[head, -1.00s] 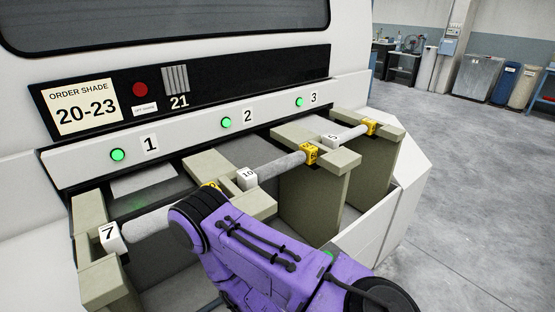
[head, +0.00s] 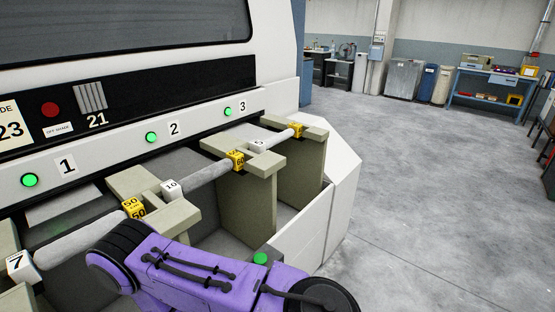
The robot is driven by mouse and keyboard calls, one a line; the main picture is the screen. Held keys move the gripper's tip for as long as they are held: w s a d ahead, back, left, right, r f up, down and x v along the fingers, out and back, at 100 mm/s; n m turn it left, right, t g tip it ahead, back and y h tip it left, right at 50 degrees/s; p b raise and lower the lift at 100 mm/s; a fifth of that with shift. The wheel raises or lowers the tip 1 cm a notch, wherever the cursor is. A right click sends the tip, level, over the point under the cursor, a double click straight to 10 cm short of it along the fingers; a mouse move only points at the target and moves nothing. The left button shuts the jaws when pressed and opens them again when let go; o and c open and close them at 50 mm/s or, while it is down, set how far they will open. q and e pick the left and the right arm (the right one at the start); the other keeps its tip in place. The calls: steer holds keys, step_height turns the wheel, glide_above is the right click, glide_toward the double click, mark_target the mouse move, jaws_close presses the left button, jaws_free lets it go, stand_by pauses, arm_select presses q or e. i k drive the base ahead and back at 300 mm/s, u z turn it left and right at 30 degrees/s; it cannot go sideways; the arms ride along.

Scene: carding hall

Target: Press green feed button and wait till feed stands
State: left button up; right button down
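A green button (head: 260,258) shows low at the machine's front edge, just beyond my purple arm, which hides what lies below it. Neither gripper is in view.
A red round button (head: 50,110) is on the black panel, right of a cut-off order card (head: 8,121) showing 23. The grey floor (head: 420,190) right of the machine is clear. A blue workbench (head: 495,88) and bins (head: 427,82) stand at the back.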

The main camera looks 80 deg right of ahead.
mark_target(259, 258)
steer(key=k, duration=0.55)
steer(key=z, duration=0.95)
